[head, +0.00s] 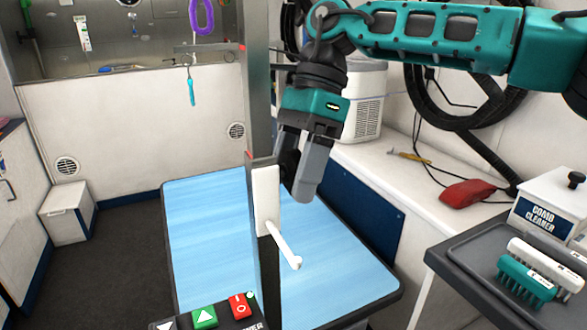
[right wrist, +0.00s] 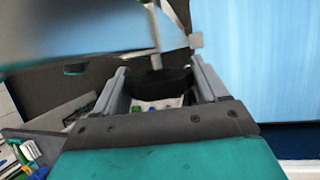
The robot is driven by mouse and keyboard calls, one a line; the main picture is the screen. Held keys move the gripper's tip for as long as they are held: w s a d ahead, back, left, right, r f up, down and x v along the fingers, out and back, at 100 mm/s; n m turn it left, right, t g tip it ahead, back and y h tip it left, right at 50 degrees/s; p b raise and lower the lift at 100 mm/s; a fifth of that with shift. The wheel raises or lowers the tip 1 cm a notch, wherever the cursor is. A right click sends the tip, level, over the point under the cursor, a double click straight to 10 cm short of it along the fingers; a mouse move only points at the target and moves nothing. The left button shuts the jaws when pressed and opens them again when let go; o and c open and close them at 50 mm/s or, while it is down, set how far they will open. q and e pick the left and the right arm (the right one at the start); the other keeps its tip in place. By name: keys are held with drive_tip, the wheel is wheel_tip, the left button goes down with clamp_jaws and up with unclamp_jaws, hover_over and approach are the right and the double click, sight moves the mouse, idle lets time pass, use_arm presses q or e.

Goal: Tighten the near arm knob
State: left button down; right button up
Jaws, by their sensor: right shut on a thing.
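My right gripper (head: 297,184) points down beside the upright metal post of the grooming arm at the table. In the right wrist view its two grey fingers stand on either side of a dark, rounded knob (right wrist: 160,84) and are shut on it. In the head view the fingers mostly hide the knob. The post carries a white plate (head: 266,198) and a white rod (head: 284,246) that slants down to the right. How tight the knob is cannot be told. My left gripper is not in view.
The blue tabletop (head: 205,240) is clear around the post. A control box with green and red buttons (head: 205,317) is at the front. At right, a grey tray (head: 468,285) holds brushes and a comb cleaner box (head: 552,210). A red pouch (head: 467,192) lies on the white counter.

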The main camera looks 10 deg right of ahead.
drive_tip(key=shift+c, duration=0.9)
drive_tip(key=shift+r+p, duration=0.2)
drive_tip(key=shift+p, duration=0.6)
drive_tip(key=g+p, duration=0.1)
drive_tip(key=p, duration=0.1)
drive_tip(key=shift+r+h+p, duration=0.15)
drive_tip(key=shift+h+p, duration=0.15)
drive_tip(key=g+p, duration=0.1)
drive_tip(key=p, duration=0.2)
drive_tip(key=shift+m, duration=0.3)
drive_tip(key=shift+g+p, duration=0.8)
drive_tip(key=shift+p, duration=0.3)
drive_tip(key=g+h+p, duration=0.1)
drive_tip(key=g+p, duration=0.1)
drive_tip(key=p, duration=0.1)
drive_tip(key=shift+m+p, duration=0.4)
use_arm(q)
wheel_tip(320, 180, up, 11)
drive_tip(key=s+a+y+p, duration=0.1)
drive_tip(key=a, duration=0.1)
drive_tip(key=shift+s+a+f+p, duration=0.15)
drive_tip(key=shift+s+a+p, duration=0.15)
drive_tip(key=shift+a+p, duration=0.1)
use_arm(e)
drive_tip(key=shift+f+g, duration=0.3)
drive_tip(key=shift+g, duration=0.1)
